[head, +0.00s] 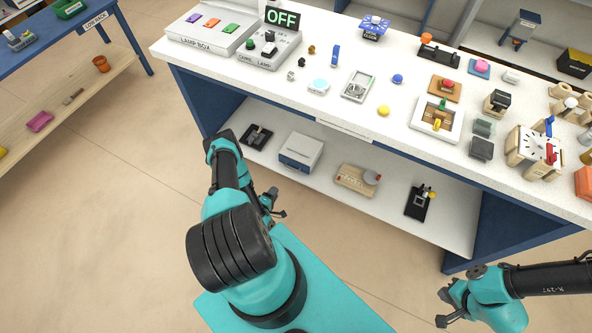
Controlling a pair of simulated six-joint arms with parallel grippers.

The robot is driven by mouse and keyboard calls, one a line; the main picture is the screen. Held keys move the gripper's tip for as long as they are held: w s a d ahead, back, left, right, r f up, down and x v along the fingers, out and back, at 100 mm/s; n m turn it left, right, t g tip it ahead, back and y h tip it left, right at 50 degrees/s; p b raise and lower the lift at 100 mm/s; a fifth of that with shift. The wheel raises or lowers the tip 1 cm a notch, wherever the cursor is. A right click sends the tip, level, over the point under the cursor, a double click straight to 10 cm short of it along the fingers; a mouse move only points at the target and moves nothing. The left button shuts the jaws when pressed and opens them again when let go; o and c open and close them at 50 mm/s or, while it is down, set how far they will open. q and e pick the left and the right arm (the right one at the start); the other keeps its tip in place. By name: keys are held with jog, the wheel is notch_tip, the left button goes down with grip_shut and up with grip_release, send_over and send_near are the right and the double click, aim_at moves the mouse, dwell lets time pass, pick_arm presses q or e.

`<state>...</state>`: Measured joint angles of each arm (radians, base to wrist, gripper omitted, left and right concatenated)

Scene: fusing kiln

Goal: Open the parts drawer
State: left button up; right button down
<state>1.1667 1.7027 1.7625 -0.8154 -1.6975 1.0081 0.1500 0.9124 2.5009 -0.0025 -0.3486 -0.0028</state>
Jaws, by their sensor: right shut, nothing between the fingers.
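No drawer is clearly marked as the parts drawer. A small white box with a blue lower front (300,152) sits on the bench's lower shelf and looks shut; I cannot tell if it is the parts drawer. My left gripper (276,206) is low in front of the lower shelf, partly hidden behind my own arm, and touches nothing I can make out. I cannot tell whether its fingers are apart. My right gripper (446,308) is shut and empty at the lower right, over the floor in front of the bench and away from everything.
The white bench top (300,105) carries many small items, including a lamp box (208,27) and an OFF sign (282,17). A blue table (60,38) stands left. The floor between is clear.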

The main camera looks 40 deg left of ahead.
pick_arm(q)
jog(key=x, duration=1.7)
jog(key=shift+w+a+f, duration=0.1)
jog(key=shift+w+f, duration=0.05)
jog(key=shift+w, duration=0.05)
grip_shut()
